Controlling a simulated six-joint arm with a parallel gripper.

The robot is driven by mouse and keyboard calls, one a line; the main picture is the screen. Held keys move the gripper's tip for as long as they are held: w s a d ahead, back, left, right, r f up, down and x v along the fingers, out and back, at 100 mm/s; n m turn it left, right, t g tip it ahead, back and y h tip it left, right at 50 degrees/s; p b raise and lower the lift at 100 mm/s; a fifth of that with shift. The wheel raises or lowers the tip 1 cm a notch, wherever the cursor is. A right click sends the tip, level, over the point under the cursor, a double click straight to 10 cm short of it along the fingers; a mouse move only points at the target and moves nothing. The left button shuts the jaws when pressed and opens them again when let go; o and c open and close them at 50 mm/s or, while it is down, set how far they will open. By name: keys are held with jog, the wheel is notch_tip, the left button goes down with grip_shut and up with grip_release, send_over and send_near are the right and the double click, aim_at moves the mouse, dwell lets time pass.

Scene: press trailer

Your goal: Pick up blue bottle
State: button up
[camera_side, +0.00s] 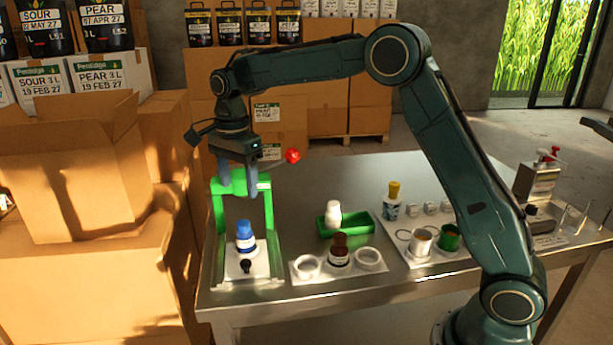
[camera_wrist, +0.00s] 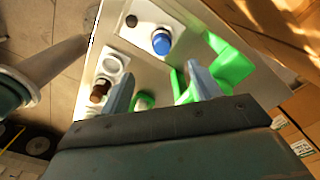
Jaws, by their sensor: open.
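The blue bottle (camera_side: 245,236) has a blue cap and a white label, and stands upright on a pale base plate (camera_side: 247,266) under a green frame (camera_side: 269,215). In the wrist view its blue cap (camera_wrist: 161,42) shows above the middle. My gripper (camera_side: 239,190) is open and empty, above and behind the bottle, close to the top of the green frame. In the wrist view the two fingers of my gripper (camera_wrist: 160,80) are spread apart, with the cap beyond their tips. The bottle is apart from the fingers.
A white holder (camera_side: 319,280) with a brown bottle (camera_side: 339,250) stands to the right. A yellow-capped bottle (camera_side: 391,203) and cups are further right. Cardboard boxes (camera_side: 90,170) crowd the left.

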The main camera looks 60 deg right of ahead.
aim_at(243, 222)
notch_tip(243, 222, down, 7)
jog(key=shift+f, duration=0.35)
jog(key=shift+w+d+f, duration=0.1)
jog(key=shift+f, duration=1.2)
jog(key=shift+w+d+f, duration=0.1)
jog(key=shift+f, duration=1.2)
jog(key=c, duration=1.2)
jog(key=shift+r, duration=0.2)
notch_tip(243, 222, up, 20)
jog(key=shift+f, duration=0.1)
